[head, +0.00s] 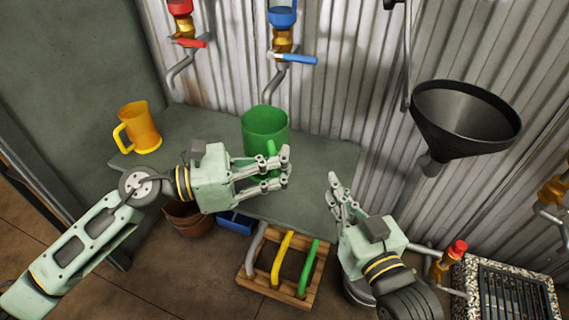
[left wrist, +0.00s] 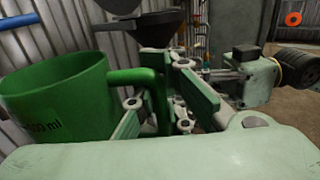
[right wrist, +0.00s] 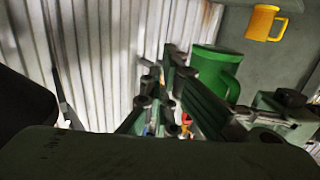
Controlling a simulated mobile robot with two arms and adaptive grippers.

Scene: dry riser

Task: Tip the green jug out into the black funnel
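The green jug (head: 264,127) stands upright on the grey-green ledge, its handle towards my left gripper (head: 284,168). In the left wrist view the jug (left wrist: 55,105) shows part of a volume label, and its handle (left wrist: 157,95) lies between the spread fingers (left wrist: 160,105). I see no firm grip on it. The black funnel (head: 465,115) is fixed by the corrugated wall at the right, above the ledge; its underside (left wrist: 155,25) shows in the left wrist view. My right gripper (head: 335,195) is open and empty, between jug and funnel. The jug's contents are hidden.
A yellow mug (head: 138,128) stands at the left of the ledge (head: 200,126). Red (head: 188,42) and blue (head: 293,58) tap levers hang from the wall above. A wooden rack (head: 280,272) with coloured handles and a grated drain (head: 515,295) are below.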

